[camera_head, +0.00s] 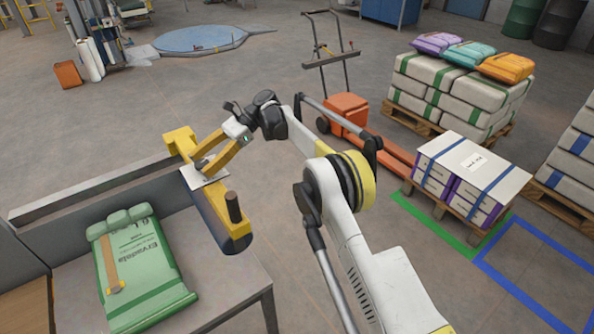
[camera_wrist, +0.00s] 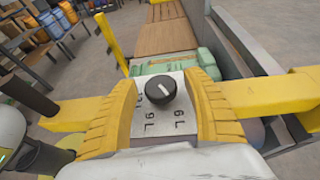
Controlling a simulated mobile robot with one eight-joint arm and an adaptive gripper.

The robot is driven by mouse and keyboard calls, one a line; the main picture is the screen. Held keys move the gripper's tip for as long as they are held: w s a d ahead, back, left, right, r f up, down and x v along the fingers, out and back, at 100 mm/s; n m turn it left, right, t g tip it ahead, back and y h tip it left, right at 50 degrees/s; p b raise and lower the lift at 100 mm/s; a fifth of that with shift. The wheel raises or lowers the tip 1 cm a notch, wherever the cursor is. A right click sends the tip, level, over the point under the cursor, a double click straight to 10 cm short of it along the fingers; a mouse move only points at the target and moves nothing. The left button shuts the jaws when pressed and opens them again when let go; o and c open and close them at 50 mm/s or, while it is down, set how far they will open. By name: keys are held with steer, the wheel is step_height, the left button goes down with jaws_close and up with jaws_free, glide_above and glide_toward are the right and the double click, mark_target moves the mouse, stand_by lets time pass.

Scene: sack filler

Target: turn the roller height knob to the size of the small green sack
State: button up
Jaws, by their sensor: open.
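The small green sack (camera_head: 148,262) lies on the grey table at lower left in the head view. It is pale green with dark bands and lettering too small to read surely. The roller height knob (camera_wrist: 160,92) is black with a white pointer line, aimed to the upper right in the wrist view. It sits on a white dial plate (camera_wrist: 172,130) with several size marks that look upside down. The plate also shows in the head view (camera_head: 203,175). My gripper (camera_wrist: 165,82) is open, its yellow fingers on either side of the knob. I cannot tell whether they touch it.
The yellow roller frame (camera_head: 180,143) carries the plate, with a dark roller (camera_head: 213,217) below it and a dark upright handle (camera_head: 234,207) at its near end. A grey rail (camera_head: 90,192) runs behind the sack. An orange pallet truck (camera_head: 345,110) and loaded pallets stand at right.

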steer(key=shift+s+r+m+t+y+p, duration=0.15)
steer(key=shift+m+t+y+p, duration=0.15)
steer(key=shift+m+t+y, duration=0.35)
steer(key=m+t+y, duration=0.1)
steer(key=m+t, duration=0.2)
steer(key=shift+t+b, duration=0.35)
steer(key=shift+b, duration=0.05)
steer(key=m+t+b, duration=0.1)
steer(key=m+t, duration=0.5)
steer(key=t, duration=0.1)
steer(key=shift+s+m+h+b, duration=0.1)
steer(key=shift+m+h+b, duration=0.15)
steer(key=shift+h+b, duration=0.1)
steer(key=s+d+r+n+h, duration=0.2)
steer(key=s+d+r+n, duration=0.1)
steer(key=d, duration=0.6)
steer(key=s+d+r+n+t+h+p, duration=0.1)
steer(key=s+d+r+n+h, duration=0.1)
steer(key=s+d+n, duration=0.3)
steer(key=s+d+r+n+t+h, duration=0.1)
steer(key=s+d+r+n+h, duration=0.2)
steer(key=s+d, duration=0.5)
steer(key=shift+d+r+n, duration=0.35)
steer(key=shift+d+n, duration=0.05)
steer(key=shift+d, duration=1.95)
